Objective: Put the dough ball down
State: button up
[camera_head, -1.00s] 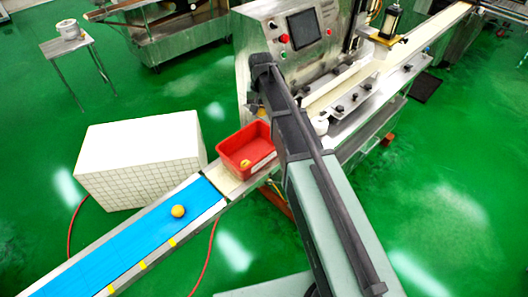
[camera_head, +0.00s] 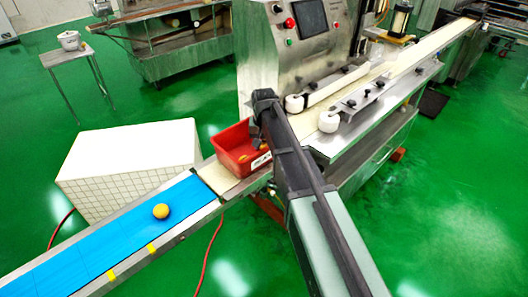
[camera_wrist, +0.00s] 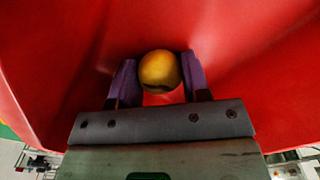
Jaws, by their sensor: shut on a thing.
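A yellow-orange dough ball (camera_wrist: 160,70) sits between the two purple fingers of my gripper (camera_wrist: 160,82) in the wrist view, with a finger on each side. My gripper is shut on it. The red walls of a red bin (camera_wrist: 60,50) surround the gripper and the ball. In the head view the red bin (camera_head: 228,140) stands at the end of the blue belt. My arm's end reaches over its right side and partly hides the inside. Another dough ball (camera_head: 161,211) lies on the blue belt (camera_head: 110,235), apart from the gripper.
The steel encrusting machine (camera_head: 265,50) stands behind and right of the bin, with a pale belt (camera_head: 425,45) running to the upper right. A white tiled block (camera_head: 130,160) stands left of the blue belt. Green floor (camera_head: 450,220) is clear at the right.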

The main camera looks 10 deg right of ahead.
aim_at(264, 141)
jog(key=shift+r, duration=0.1)
jog(key=o, duration=0.9)
jog(key=shift+f, duration=0.2)
notch_tip(264, 141, up, 13)
jog(key=p, duration=1.3)
jog(key=s+n, duration=0.1)
jog(key=s, duration=0.7)
jog(key=s+n, duration=0.1)
jog(key=s, duration=0.7)
jog(key=s+n, duration=0.1)
jog(key=s, duration=0.7)
jog(key=shift+s+a+f, duration=0.1)
jog(key=shift+a+f, duration=0.15)
jog(key=shift+f, duration=0.05)
